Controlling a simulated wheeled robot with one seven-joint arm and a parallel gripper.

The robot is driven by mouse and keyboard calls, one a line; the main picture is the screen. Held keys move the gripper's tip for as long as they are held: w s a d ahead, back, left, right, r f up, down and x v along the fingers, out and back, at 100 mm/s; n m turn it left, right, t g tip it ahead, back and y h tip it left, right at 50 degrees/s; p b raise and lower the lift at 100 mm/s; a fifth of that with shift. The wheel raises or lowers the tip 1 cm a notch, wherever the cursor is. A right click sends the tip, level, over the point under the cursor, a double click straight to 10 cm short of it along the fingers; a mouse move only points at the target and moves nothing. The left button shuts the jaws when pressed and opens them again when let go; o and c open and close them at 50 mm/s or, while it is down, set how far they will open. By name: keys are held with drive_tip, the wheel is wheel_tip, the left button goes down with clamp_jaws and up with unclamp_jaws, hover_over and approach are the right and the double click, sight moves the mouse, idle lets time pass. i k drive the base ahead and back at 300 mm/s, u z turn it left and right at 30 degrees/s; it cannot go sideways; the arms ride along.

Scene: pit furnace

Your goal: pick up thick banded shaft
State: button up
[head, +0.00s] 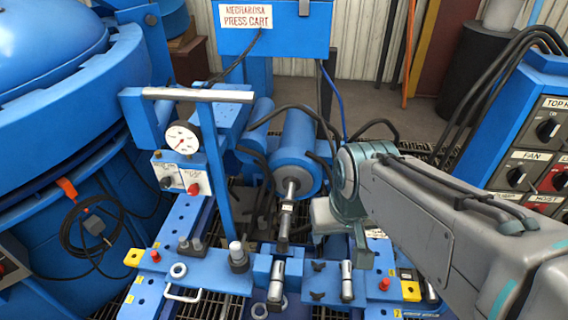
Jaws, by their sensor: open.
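Two short steel shafts stand at the front of the blue press cart. One shaft (276,282) is left of centre and shows a darker band. The other shaft (347,281) is to its right, with a dark lower part. I cannot tell for sure which is the thick banded one. My gripper (325,232) hangs below my wrist, above and behind the right shaft and apart from both. It is open and seems empty; its fingertips are small and partly hidden.
The press ram (287,207) stands close left of my gripper. A dial gauge (183,138) and T-handle frame (198,95) rise at left. A control box (540,130) is at right.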

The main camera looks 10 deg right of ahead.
sight(276, 282)
drive_tip(key=z, duration=2.8)
drive_tip(key=k, duration=0.75)
drive_tip(key=u, duration=1.25)
